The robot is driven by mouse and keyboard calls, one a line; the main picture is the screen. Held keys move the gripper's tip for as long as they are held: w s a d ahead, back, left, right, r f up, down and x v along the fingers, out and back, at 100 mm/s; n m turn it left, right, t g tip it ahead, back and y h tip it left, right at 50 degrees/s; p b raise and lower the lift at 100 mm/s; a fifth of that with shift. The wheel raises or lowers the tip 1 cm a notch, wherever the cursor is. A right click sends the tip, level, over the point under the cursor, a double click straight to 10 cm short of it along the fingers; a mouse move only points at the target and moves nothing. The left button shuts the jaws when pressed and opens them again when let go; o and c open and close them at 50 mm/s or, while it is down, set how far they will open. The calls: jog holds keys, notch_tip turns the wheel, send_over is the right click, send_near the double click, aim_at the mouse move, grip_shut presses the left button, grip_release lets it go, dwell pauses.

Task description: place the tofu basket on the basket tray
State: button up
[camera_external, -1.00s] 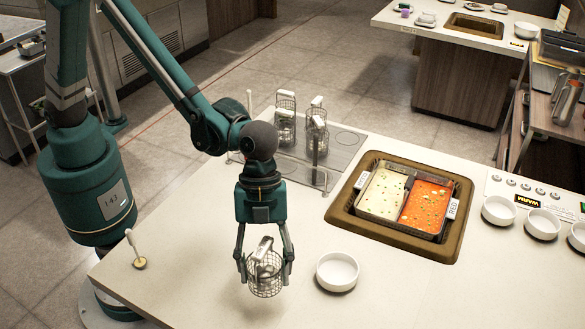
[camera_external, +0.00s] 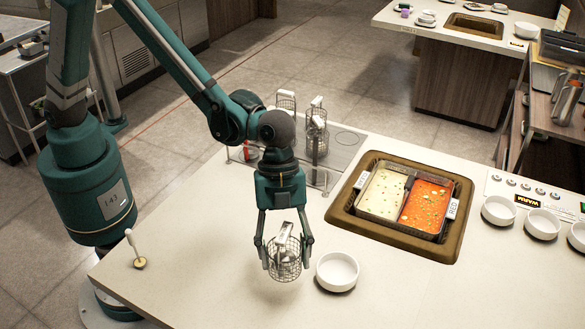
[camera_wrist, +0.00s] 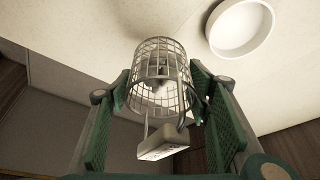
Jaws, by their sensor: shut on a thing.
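My gripper (camera_external: 284,249) is shut on a wire basket (camera_external: 285,267) with a pale tag or handle block on top. It holds the basket above the counter, left of a white bowl. The wrist view shows the basket (camera_wrist: 160,75) between the green finger pads of my gripper (camera_wrist: 155,105); the writing on its block is too small to read. The basket tray (camera_external: 345,160) is the grey plate at the back of the counter. Other wire baskets (camera_external: 315,130) with white-topped handles stand on it, partly hidden by my arm.
A white bowl (camera_external: 337,272) stands right of the held basket; it also shows in the wrist view (camera_wrist: 240,28). A sunken pot (camera_external: 380,235) holds white and red broth. More bowls (camera_external: 499,211) stand at the right. A white-handled tool (camera_external: 134,249) stands at the left.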

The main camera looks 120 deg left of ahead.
jog(key=w+a+n+t+y, duration=0.15)
jog(key=a+n, duration=0.45)
jog(key=a, duration=3.1)
jog(key=s+a+n, duration=0.1)
jog(key=s+a, duration=0.3)
jog(key=a, duration=0.8)
jog(key=s+a+n+y, duration=0.1)
jog(key=s+a, duration=0.4)
jog(key=a, duration=0.6)
jog(key=s+a+n+y, duration=0.1)
jog(key=s+a+n, duration=0.2)
jog(key=a, duration=0.9)
jog(key=shift+s+a+r+p, duration=0.35)
jog(key=shift+s+r, duration=0.1)
jog(key=shift+s, duration=0.25)
jog(key=shift+t, duration=0.25)
jog(key=shift+d+f+b, duration=0.1)
jog(key=shift+f+b, duration=0.45)
jog(key=shift+f, duration=2.6)
jog(key=shift+f, duration=0.1)
jog(key=shift+f+b, duration=0.35)
jog(key=shift+f, duration=1.45)
jog(key=shift+f, duration=0.1)
